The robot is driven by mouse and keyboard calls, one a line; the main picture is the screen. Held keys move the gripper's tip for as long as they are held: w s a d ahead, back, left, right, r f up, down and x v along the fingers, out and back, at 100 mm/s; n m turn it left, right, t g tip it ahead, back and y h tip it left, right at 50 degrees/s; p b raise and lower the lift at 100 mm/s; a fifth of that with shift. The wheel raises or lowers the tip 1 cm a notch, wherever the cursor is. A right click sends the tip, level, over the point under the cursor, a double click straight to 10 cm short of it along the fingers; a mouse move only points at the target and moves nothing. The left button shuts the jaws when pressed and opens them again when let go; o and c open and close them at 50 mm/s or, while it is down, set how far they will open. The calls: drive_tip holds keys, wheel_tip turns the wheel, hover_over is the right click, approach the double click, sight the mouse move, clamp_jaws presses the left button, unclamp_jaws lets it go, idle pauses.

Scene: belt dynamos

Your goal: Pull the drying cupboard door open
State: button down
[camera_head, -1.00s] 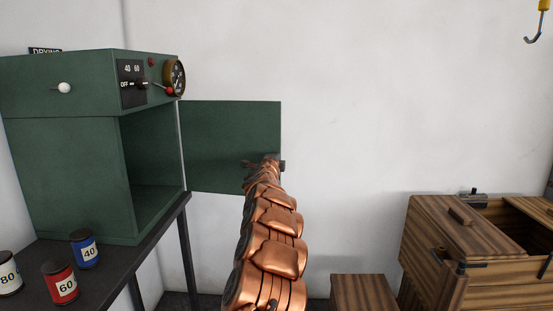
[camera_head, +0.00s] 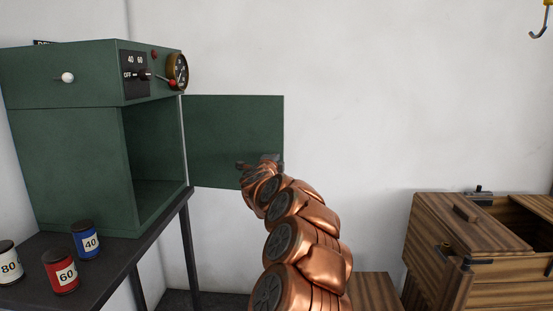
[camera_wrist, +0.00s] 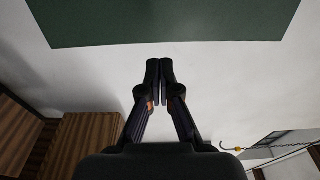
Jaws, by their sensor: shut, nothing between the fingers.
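The green drying cupboard (camera_head: 60,165) stands on a dark bench at the left, with its front opening (camera_head: 155,150) uncovered and its interior empty where I can see in. Its green door (camera_head: 232,135) stands swung wide open to the right of the opening, in front of the white wall. The door's lower part also shows at the top of the wrist view (camera_wrist: 165,22). My gripper (camera_wrist: 160,62) is shut and empty, with its fingertips together just short of the door's edge in that view. In the head view my gripper (camera_head: 258,163) overlaps the door's lower right part; I cannot tell whether it touches.
Red (camera_head: 60,272), blue (camera_head: 86,241) and white (camera_head: 9,262) numbered cans stand on the dark bench (camera_head: 95,280). A wooden chest (camera_head: 470,260) with a partly open top is at the right. A hook (camera_head: 541,22) hangs top right. The wall area between is clear.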

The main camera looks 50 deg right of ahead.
drive_tip(key=shift+b+v, duration=0.3)
drive_tip(key=shift+v, duration=2.45)
